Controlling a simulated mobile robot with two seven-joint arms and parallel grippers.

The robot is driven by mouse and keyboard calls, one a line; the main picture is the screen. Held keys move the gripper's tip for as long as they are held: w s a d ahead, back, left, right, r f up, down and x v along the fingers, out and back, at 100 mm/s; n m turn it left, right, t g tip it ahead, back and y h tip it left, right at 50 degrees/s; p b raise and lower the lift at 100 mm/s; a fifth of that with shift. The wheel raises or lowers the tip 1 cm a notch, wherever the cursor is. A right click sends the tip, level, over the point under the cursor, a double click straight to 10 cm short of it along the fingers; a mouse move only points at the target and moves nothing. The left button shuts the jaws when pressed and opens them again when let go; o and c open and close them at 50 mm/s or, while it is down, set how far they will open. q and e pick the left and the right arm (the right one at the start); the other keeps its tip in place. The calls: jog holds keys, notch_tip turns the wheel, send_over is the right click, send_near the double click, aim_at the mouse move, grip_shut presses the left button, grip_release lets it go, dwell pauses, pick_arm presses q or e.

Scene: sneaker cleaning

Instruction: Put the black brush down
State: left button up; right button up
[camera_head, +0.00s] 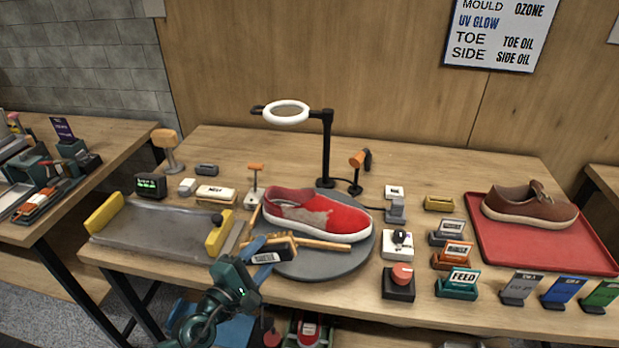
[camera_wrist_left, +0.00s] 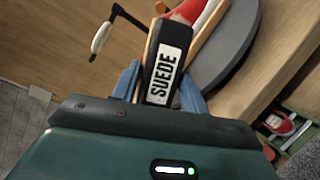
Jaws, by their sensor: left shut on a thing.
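The black brush (camera_head: 279,242) carries a white SUEDE label. My left gripper (camera_head: 268,250) is shut on it at the front left edge of the grey round turntable (camera_head: 300,268). In the left wrist view the black brush (camera_wrist_left: 157,82) sits between the two blue fingers of my left gripper (camera_wrist_left: 159,88), label facing the camera. A light wooden bar (camera_head: 325,244) reaches right from the brush across the turntable, in front of the red shoe (camera_head: 345,220). I cannot tell whether the bar belongs to the brush or whether the brush touches the turntable. My right gripper is not in view.
A grey tray (camera_head: 150,228) with yellow ends lies to the left. A ring lamp (camera_head: 327,150) stands behind the shoe. Small devices and a FEED box (camera_head: 457,283) crowd the right. A brown shoe (camera_head: 530,207) sits on a red tray (camera_head: 495,251). Some bare wood shows behind the tray.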

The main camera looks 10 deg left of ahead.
pick_arm(q)
jog(key=shift+r, duration=0.1)
